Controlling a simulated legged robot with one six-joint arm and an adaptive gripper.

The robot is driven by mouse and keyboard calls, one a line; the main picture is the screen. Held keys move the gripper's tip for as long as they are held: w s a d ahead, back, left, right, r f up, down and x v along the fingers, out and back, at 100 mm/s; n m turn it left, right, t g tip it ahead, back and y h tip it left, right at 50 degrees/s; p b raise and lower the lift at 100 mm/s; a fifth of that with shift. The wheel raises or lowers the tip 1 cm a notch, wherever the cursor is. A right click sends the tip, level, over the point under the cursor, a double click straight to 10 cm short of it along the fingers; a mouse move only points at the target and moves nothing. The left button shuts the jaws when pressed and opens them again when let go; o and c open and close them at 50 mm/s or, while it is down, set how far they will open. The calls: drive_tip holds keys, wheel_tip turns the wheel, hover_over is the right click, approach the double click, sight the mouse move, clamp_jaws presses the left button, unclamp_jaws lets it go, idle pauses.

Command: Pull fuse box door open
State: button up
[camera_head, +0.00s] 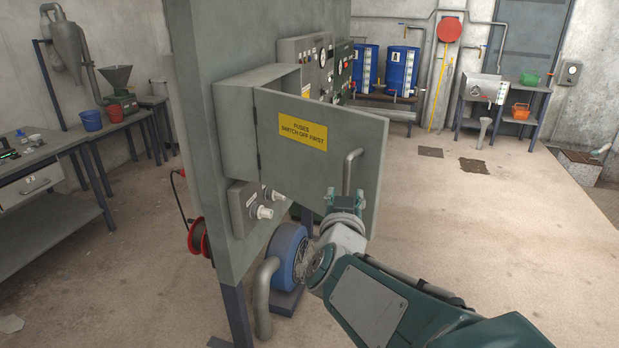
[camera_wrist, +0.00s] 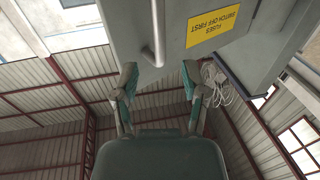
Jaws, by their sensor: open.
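The grey fuse box door (camera_head: 320,185) carries a yellow label reading "FUSES SWITCH OFF FIRST" (camera_head: 303,130). It stands swung out from the fuse box (camera_head: 230,92), hinged on its left side. A bent metal bar handle (camera_head: 347,172) is on the door's right part; the handle also shows in the wrist view (camera_wrist: 158,35). My gripper (camera_head: 345,197) is open at the handle's lower end. In the wrist view my gripper (camera_wrist: 160,70) has its fingers apart to either side of the handle's end. I cannot tell whether they touch it. The inside of the box is hidden.
The box is mounted on a grey panel (camera_head: 200,130). A small box with knobs (camera_head: 258,207) is below it, and a blue blower (camera_head: 287,255) with a pipe stands on the floor beneath. The floor (camera_head: 480,240) to the right is clear.

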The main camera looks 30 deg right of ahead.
drive_tip(key=shift+v, duration=2.25)
drive_tip(key=a+f+n+g+y, duration=0.1)
drive_tip(key=a+f+n+y, duration=0.15)
drive_tip(key=a+y, duration=0.3)
drive_tip(key=a+f+n+g+y, duration=0.1)
drive_tip(key=a+f+n+y, duration=0.1)
drive_tip(key=a+n+y, duration=0.4)
drive_tip(key=s+a+f+g, duration=0.1)
drive_tip(key=s+f+g, duration=0.2)
drive_tip(key=s, duration=0.3)
drive_tip(key=s+a+f+m+g, duration=0.1)
drive_tip(key=s+f+g, duration=0.1)
drive_tip(key=s+g, duration=0.2)
drive_tip(key=shift+s+f+h, duration=0.4)
drive_tip(key=shift+s+h, duration=0.05)
drive_tip(key=shift+s, duration=0.5)
